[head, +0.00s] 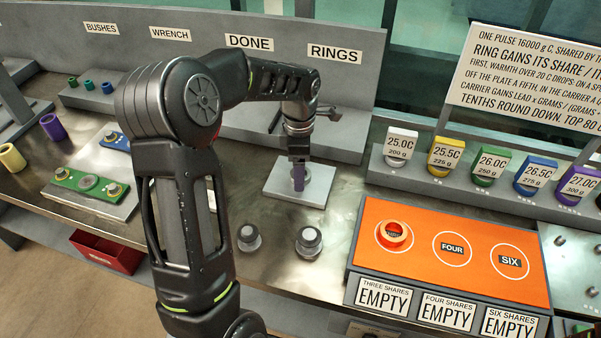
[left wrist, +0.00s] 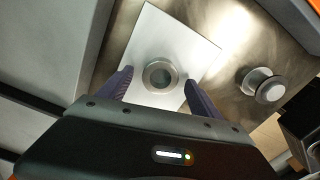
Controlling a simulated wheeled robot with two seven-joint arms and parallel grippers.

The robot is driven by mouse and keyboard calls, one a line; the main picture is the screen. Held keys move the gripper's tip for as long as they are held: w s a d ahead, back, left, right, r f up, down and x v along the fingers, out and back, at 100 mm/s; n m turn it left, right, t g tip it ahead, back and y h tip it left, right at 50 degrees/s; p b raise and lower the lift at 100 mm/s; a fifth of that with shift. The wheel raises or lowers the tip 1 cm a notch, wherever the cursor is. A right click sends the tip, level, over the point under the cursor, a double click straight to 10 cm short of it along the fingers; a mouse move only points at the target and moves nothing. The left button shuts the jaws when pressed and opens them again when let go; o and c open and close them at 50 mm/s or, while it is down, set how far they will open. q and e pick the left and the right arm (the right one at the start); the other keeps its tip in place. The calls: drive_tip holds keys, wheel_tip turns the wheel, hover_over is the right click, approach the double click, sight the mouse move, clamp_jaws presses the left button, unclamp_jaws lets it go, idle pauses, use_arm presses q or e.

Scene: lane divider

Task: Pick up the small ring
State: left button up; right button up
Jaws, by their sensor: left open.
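A small grey metal ring (left wrist: 160,75) lies on a pale square plate (left wrist: 192,44) in the left wrist view. My left gripper (left wrist: 155,88) is open above it, with one dark purple finger on each side of the ring and gaps between. In the head view my left gripper (head: 298,180) points down over the same plate (head: 322,187). There its fingers mostly hide the ring. I cannot tell how far the fingertips are above the plate. My right gripper is in neither view.
Two grey knob-like pieces (head: 249,238) (head: 309,241) stand in front of the plate. An orange panel (head: 428,278) at right carries an orange ring (head: 394,235). Coloured labelled blocks (head: 445,154) stand behind it. A green fixture (head: 75,180) lies at left.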

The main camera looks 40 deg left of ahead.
use_arm(q)
drive_tip(key=shift+f, duration=0.3)
idle(0.4)
drive_tip(key=c, duration=1.6)
drive_tip(key=shift+r, duration=0.15)
wheel_tip(320, 180, up, 10)
drive_tip(key=b, duration=0.1)
